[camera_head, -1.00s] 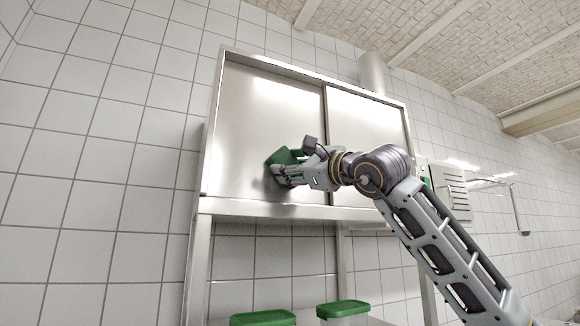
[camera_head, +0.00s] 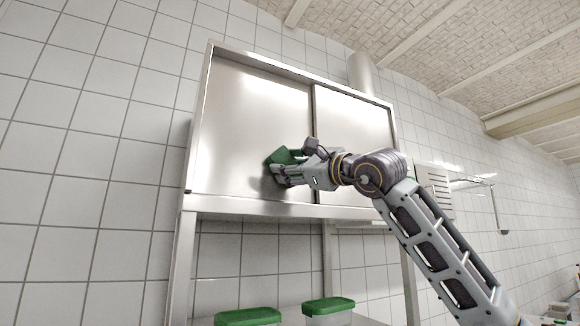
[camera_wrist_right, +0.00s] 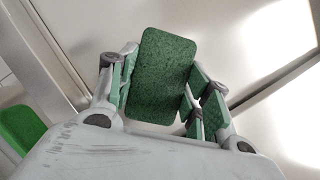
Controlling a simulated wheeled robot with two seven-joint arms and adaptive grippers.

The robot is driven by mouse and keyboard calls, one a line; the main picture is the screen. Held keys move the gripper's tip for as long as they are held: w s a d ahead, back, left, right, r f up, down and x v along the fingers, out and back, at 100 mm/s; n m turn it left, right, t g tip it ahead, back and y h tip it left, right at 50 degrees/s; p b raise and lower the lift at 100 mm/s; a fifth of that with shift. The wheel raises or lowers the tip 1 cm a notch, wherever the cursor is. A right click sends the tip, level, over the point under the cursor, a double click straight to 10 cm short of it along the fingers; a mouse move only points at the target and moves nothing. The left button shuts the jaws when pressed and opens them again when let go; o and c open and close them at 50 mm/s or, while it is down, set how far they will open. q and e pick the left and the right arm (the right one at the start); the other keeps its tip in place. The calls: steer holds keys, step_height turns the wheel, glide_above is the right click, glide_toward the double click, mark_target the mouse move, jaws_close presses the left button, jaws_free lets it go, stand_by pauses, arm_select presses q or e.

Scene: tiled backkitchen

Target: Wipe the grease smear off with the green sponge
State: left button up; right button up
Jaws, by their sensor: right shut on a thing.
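The green sponge (camera_head: 281,156) is held in my right gripper (camera_head: 279,172), in front of the left sliding door (camera_head: 245,120) of the steel wall cabinet. In the right wrist view the sponge (camera_wrist_right: 160,75) sits between the two green-padded fingers, which are shut on it. The sponge is at or very near the door's lower right part; I cannot tell whether it touches. A dull darker patch shows on the door around the gripper, and I cannot tell smear from shadow. No clear grease smear can be made out. My left gripper is not in view.
Two green-lidded containers (camera_head: 248,316) (camera_head: 328,305) stand below the cabinet. The right cabinet door (camera_head: 355,130) is clear above my arm. A slatted metal box (camera_head: 434,190) and a wall rail (camera_head: 497,210) are at the right. Tiled wall surrounds the cabinet.

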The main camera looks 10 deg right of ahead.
mark_target(239, 159)
steer(key=shift+a+f, duration=0.1)
stand_by(0.3)
steer(key=shift+s+a+b, duration=0.2)
steer(key=shift+s+a, duration=0.05)
steer(key=shift+a, duration=0.55)
steer(key=shift+s+a+b, duration=0.15)
steer(key=shift+s+a, duration=0.1)
steer(key=shift+a, duration=0.5)
steer(key=shift+a, duration=0.1)
steer(key=shift+s+a+b, duration=0.2)
steer(key=shift+s+a, duration=0.1)
steer(key=shift+a, duration=0.5)
steer(key=shift+s+a+b, duration=0.15)
steer(key=shift+s+a, duration=0.1)
steer(key=shift+a, duration=0.55)
steer(key=shift+a, duration=0.1)
steer(key=shift+s+a+b, duration=0.2)
steer(key=shift+s+a, duration=0.1)
steer(key=shift+a, duration=0.5)
steer(key=shift+s+a+b, duration=0.15)
steer(key=shift+s+a, duration=0.1)
steer(key=shift+a, duration=0.55)
steer(key=shift+s, duration=0.15)
